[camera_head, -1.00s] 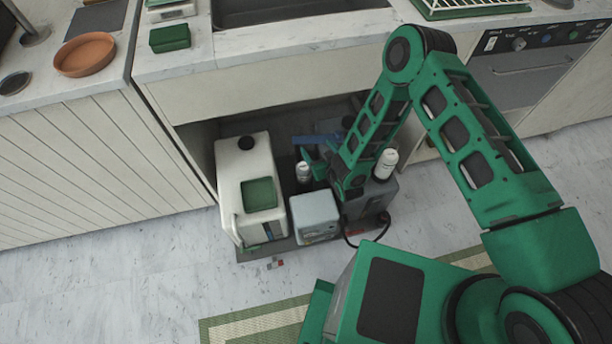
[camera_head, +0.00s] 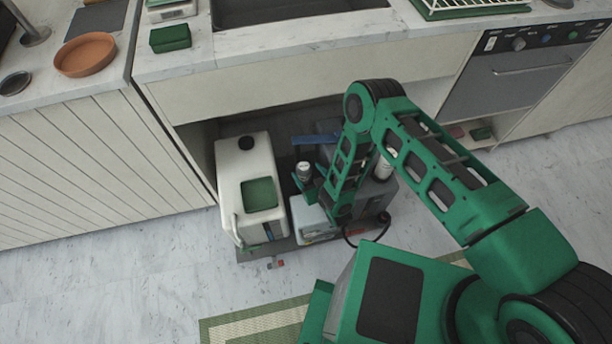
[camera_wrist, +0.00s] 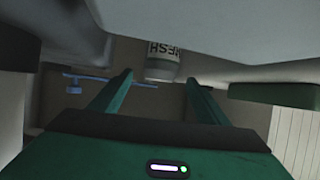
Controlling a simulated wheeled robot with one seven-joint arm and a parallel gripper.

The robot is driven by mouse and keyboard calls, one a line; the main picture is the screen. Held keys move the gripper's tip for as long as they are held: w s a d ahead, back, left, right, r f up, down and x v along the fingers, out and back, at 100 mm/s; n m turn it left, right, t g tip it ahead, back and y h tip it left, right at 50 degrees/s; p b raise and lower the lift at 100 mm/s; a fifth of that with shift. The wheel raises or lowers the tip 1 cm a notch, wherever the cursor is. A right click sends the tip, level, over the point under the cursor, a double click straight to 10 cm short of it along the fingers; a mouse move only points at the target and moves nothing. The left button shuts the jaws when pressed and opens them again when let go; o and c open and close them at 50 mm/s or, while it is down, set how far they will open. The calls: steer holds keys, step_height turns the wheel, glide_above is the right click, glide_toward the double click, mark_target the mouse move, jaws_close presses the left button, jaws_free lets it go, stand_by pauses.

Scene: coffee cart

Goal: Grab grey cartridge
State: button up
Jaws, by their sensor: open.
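A small cylinder with a pale top and grey body (camera_head: 304,171), which I take for the grey cartridge, stands upright inside the open cabinet under the counter. It stands between the white tank and the grey boxes. In the wrist view, the cylinder with dark lettering ending in "ESH" (camera_wrist: 162,66) appears ahead, between the fingertips and beyond them. My gripper (camera_wrist: 160,84) is open, with nothing between its fingers. In the head view, my gripper (camera_head: 306,187) is low beside the cylinder on its near side, partly hidden by my forearm.
A white tank (camera_head: 232,165) with a green panel (camera_head: 260,194) stands close on the left. A light grey box (camera_head: 310,225) is in front. A blue bar (camera_head: 316,139) lies behind. Cabinet walls and counter limit room.

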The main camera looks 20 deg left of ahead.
mark_target(305, 168)
steer(key=x, duration=0.4)
steer(key=shift+w+a, duration=0.2)
steer(key=shift+w, duration=0.2)
steer(key=shift+c, duration=0.5)
jaws_close()
